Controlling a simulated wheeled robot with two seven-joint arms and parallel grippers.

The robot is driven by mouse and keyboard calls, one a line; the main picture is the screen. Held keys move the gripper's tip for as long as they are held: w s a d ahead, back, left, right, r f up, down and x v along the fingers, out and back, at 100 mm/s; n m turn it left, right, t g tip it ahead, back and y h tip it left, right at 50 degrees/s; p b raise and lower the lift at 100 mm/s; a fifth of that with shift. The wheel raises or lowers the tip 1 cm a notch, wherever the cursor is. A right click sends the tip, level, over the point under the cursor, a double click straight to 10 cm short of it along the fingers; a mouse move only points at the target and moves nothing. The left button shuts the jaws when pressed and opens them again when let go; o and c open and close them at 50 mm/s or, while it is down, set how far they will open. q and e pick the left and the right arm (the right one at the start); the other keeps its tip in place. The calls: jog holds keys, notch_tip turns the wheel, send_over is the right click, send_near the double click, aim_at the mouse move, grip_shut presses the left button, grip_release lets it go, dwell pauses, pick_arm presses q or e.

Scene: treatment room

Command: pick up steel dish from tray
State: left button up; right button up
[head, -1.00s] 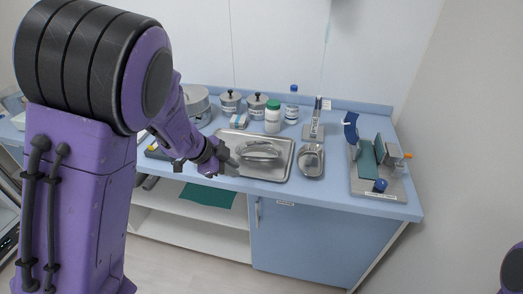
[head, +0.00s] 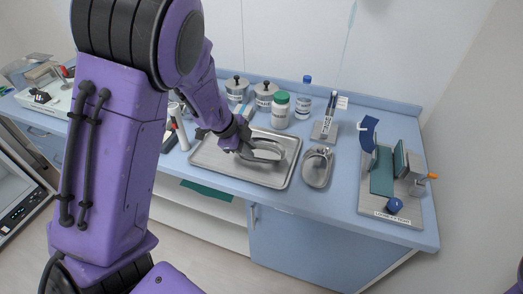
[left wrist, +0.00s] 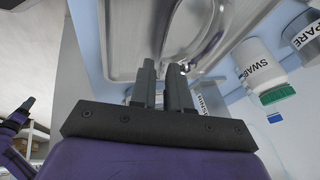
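The steel dish (head: 268,151) is a shiny oval bowl at the right part of the steel tray (head: 211,157) on the blue counter. It also shows in the left wrist view (left wrist: 192,30), just beyond the fingertips. My left gripper (head: 243,150) is at the dish's left end. In the left wrist view its two dark fingers (left wrist: 162,70) stand a narrow gap apart by the dish's near wall. I cannot tell whether they touch the wall. A purple arm part with a dark tip, seemingly my right gripper (left wrist: 28,104), shows small at the left wrist view's edge.
A second steel vessel (head: 317,168) stands just right of the tray. A green-lidded jar (head: 280,111), lidded canisters (head: 265,96) and a bottle (head: 304,98) stand behind. A board with blue and green parts (head: 388,210) is at the right. The counter front is clear.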

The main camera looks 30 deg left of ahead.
aim_at(259, 165)
pick_arm(q)
jog(key=x, duration=0.7)
jog(key=shift+w+r, duration=0.15)
grip_shut()
